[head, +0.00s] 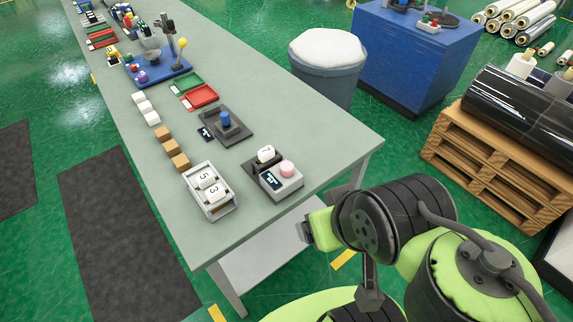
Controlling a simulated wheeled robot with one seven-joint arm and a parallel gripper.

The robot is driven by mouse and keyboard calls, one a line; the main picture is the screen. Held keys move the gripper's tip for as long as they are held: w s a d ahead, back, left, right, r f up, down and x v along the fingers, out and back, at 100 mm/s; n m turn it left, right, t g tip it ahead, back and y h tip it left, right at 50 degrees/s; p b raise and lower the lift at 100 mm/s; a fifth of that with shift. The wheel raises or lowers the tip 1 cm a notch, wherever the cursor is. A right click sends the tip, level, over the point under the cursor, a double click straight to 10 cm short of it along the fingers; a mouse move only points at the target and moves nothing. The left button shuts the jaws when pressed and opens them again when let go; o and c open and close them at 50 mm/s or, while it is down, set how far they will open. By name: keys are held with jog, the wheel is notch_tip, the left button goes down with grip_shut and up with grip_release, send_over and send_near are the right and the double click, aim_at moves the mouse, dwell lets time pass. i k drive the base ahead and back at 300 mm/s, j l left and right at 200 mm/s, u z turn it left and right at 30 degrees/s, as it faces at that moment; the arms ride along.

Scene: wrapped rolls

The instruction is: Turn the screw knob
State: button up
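Two knob-like things stand on the long grey table (330,142); I cannot tell for sure which is the screw knob. One is a blue upright knob (225,119) on a dark grey plate. The other is a round pink knob (287,168) on top of a light grey box (284,185) with a small dark display, near the table's near end. My gripper (303,232) shows only partly, as a small grey end at the left of my green arm. It is beyond the table's right edge, apart from both knobs. Whether its fingers are open is too small to tell.
A white tray (225,209) holds numbered blocks. Brown blocks (171,147), red and green trays (202,95) and a blue board (160,73) lie farther back. A bin (327,80) and wooden pallet (470,160) stand right.

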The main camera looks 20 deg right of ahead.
aim_at(286, 167)
jog(key=i+u, duration=0.1)
jog(key=u, duration=0.3)
jog(key=i+l+u, duration=0.1)
jog(key=u, duration=0.3)
jog(key=i+l+u, duration=0.1)
jog(key=l+u, duration=0.15)
jog(key=u, duration=0.15)
